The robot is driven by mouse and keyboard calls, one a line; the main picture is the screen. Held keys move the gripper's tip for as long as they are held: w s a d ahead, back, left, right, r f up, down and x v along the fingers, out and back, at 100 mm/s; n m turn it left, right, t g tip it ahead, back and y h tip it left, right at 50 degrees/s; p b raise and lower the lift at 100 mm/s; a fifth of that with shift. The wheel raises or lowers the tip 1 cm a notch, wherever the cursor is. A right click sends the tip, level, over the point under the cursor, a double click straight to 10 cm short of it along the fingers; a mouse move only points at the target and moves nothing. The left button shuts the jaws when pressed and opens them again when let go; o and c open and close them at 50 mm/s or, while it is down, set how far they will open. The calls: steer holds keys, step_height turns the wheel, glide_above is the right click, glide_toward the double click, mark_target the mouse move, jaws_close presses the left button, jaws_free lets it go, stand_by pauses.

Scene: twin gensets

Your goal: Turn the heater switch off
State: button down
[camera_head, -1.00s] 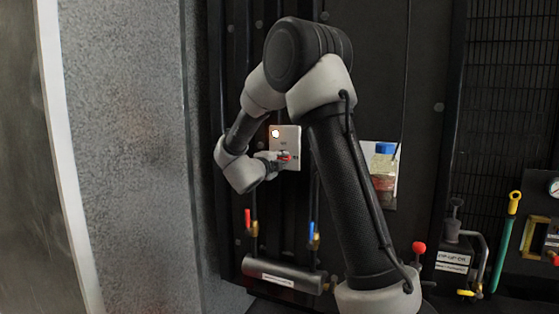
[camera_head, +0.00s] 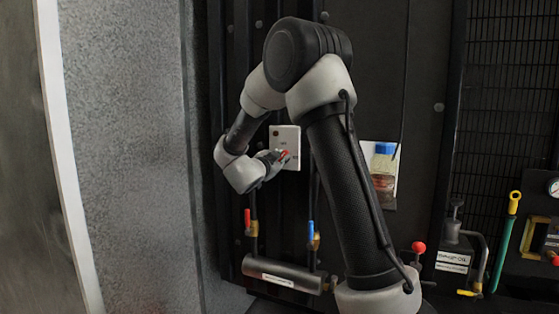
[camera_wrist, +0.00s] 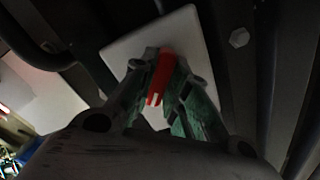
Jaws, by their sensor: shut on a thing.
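The heater switch is a red handle on a white square plate (camera_head: 291,137) fixed to the dark panel. The red handle (camera_wrist: 160,78) shows in the wrist view between my fingers, with a short white mark near its lower end. My gripper (camera_head: 284,156) is shut on the red handle, and its fingers touch it from both sides. The plate (camera_wrist: 190,40) fills the background behind my fingers in the wrist view. A small round lamp (camera_head: 276,134) at the plate's upper left is dark. The fingers hide part of the plate and its labels.
Below are a red-handled valve (camera_head: 247,219) and a blue-handled valve (camera_head: 311,232) above a dark cylinder (camera_head: 283,275). A blue-capped jar (camera_head: 384,165) is to the right, behind my arm. A grey wall (camera_head: 130,150) stands close on the left.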

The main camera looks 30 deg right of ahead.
steer(key=shift+f+n, duration=0.1)
steer(key=shift+n, duration=4.1)
steer(key=c, duration=1.4)
jaws_free()
steer(key=shift+a, duration=0.1)
steer(key=v, duration=1.2)
